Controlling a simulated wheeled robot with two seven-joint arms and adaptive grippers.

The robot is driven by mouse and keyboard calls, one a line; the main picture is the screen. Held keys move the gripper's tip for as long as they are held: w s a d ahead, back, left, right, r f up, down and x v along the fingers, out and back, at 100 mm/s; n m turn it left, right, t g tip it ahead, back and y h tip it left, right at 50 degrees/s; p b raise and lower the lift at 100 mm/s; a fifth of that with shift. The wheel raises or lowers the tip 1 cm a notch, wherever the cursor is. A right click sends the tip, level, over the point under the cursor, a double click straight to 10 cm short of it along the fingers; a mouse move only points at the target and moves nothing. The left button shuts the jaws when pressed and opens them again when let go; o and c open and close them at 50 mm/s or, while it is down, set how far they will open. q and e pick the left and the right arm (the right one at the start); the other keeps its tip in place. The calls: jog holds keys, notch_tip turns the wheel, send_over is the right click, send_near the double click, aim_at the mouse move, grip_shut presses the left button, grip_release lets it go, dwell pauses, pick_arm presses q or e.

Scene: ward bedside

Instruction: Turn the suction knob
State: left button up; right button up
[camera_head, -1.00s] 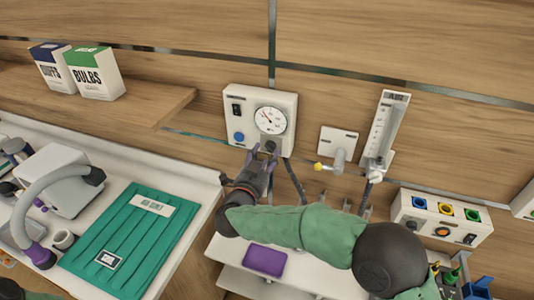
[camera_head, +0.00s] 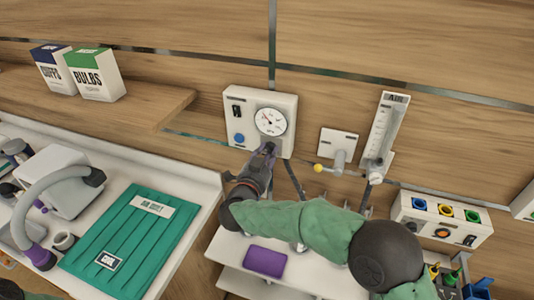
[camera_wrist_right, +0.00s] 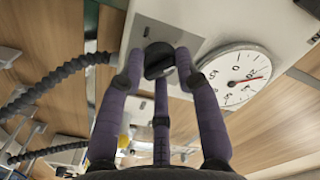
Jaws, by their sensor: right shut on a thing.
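The white suction unit (camera_head: 262,97) is fixed to the wood wall, with a round gauge (camera_head: 271,121), a black switch and a blue button. Its black knob (camera_wrist_right: 158,60) shows in the wrist view at the panel's lower edge, beside the gauge (camera_wrist_right: 236,77) with its red needle. My right gripper (camera_head: 268,150) is at the unit's lower edge and covers the knob in the head view. In the wrist view its purple fingers (camera_wrist_right: 158,72) are around the knob, shut on it. My left gripper is not in view.
A flowmeter (camera_head: 385,130) and a white outlet with a yellow tip (camera_head: 338,145) are on the wall to the right. A socket panel (camera_head: 440,218) is lower right. A shelf with a purple box (camera_head: 265,261) lies below. Left stands a counter with a green folded cloth (camera_head: 120,240).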

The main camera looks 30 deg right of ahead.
jog(key=shift+n+p, duration=0.45)
jog(key=shift+n, duration=0.05)
jog(key=o, duration=1.1)
jog(key=shift+o, duration=0.2)
jog(key=shift+a, duration=0.1)
jog(key=v, duration=1.1)
jog(key=shift+s+a, duration=0.25)
jog(key=shift+s, duration=0.1)
